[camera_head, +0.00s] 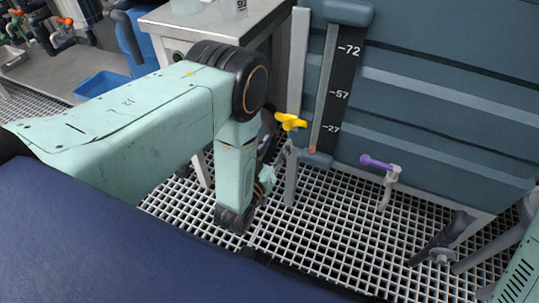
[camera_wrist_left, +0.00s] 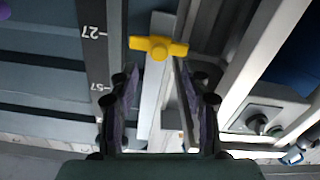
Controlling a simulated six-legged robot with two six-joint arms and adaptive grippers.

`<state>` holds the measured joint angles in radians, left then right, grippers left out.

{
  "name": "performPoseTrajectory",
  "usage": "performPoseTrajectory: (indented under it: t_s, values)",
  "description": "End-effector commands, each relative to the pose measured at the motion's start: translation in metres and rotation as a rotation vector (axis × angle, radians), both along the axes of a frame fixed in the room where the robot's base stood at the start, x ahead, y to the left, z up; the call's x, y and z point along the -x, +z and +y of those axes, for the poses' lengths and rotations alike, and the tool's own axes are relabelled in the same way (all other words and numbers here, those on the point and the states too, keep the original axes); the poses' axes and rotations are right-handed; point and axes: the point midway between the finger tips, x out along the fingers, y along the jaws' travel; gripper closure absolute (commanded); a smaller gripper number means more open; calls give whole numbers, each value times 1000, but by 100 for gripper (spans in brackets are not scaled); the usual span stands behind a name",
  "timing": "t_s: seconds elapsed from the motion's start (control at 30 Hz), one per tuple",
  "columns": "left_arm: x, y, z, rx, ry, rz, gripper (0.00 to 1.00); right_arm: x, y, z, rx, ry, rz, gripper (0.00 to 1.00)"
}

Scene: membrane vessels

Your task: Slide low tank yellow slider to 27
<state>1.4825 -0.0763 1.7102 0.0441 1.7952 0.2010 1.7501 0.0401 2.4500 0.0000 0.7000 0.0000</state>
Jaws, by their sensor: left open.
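The yellow slider (camera_head: 290,121) is a small winged knob on an upright pale rail (camera_head: 299,60) beside the blue-grey tank (camera_head: 430,90). It stands left of the dark scale (camera_head: 342,85) marked 72, 57 and 27, close to the 27 mark's level. In the left wrist view, which looks inverted, the slider (camera_wrist_left: 158,47) lies just beyond the fingertips, between the 27 and 57 marks and nearer 27. My left gripper (camera_wrist_left: 157,70) is open, with one finger on each side of the rail and nothing held. In the head view my arm mostly hides this gripper.
A purple-handled valve (camera_head: 378,163) sticks out low on the tank's front. A white-topped table (camera_head: 200,25) stands left of the rail, with a blue bin (camera_head: 102,86) farther left. The floor is open white grating (camera_head: 320,220).

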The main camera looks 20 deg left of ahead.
Motion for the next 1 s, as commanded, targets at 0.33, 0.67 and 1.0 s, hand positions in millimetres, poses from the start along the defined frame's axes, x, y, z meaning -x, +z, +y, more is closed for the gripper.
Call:
performPoseTrajectory:
  t_s: [0.33, 0.67, 1.0]
  values:
    - [40, -1, 1, 0, 1, 2, 52, 0, 0, 0, 0, 0, 0, 60]
    - [41, 0, 1, 0, 0, 1, 52, 0, 0, 0, 0, 0, 0, 60]
    - [42, -13, 1, -21, -1, 60, 52, 0, 0, 0, 0, 0, 0, 60]
